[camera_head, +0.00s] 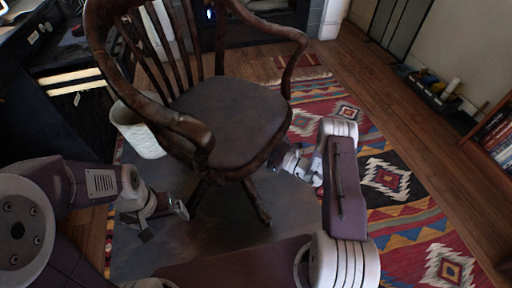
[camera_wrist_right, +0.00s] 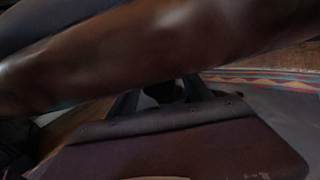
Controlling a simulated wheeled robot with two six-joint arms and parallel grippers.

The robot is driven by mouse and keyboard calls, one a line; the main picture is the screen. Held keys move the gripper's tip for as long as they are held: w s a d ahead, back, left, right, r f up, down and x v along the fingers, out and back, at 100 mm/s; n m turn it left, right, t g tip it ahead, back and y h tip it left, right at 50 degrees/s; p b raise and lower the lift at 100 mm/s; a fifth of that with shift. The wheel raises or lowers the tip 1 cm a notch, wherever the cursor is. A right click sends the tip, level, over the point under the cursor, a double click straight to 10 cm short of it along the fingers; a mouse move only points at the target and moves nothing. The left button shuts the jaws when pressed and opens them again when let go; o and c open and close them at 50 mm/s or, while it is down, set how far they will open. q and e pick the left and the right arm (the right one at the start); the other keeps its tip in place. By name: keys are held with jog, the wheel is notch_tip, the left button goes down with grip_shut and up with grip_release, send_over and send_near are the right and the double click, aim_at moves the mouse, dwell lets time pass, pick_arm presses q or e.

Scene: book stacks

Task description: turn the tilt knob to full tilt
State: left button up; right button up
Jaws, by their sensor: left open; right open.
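A dark wooden armchair (camera_head: 222,112) with a slatted back stands upright in the middle of the head view. No tilt knob can be made out; the underside of the seat is mostly hidden. My left gripper (camera_head: 166,221) is open and empty, low to the left of the chair's base. My right gripper (camera_head: 284,157) is at the right edge of the seat, open, its fingertips partly hidden by the chair. In the right wrist view, a blurred brown wooden part (camera_wrist_right: 150,50) crosses close to the camera, above a dark panel with studs (camera_wrist_right: 190,145).
A pale waste bin (camera_head: 137,130) stands left of the chair, beside a black desk (camera_head: 60,110). A patterned rug (camera_head: 400,200) lies on the right. A bookshelf (camera_head: 494,130) is at the far right. Open wooden floor (camera_head: 390,75) lies behind the rug.

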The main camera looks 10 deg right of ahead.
grip_shut()
jog(key=shift+r+n+p, duration=0.15)
jog(key=shift+n+p, duration=0.35)
jog(key=shift+n, duration=0.9)
grip_release()
jog(key=shift+d, duration=0.1)
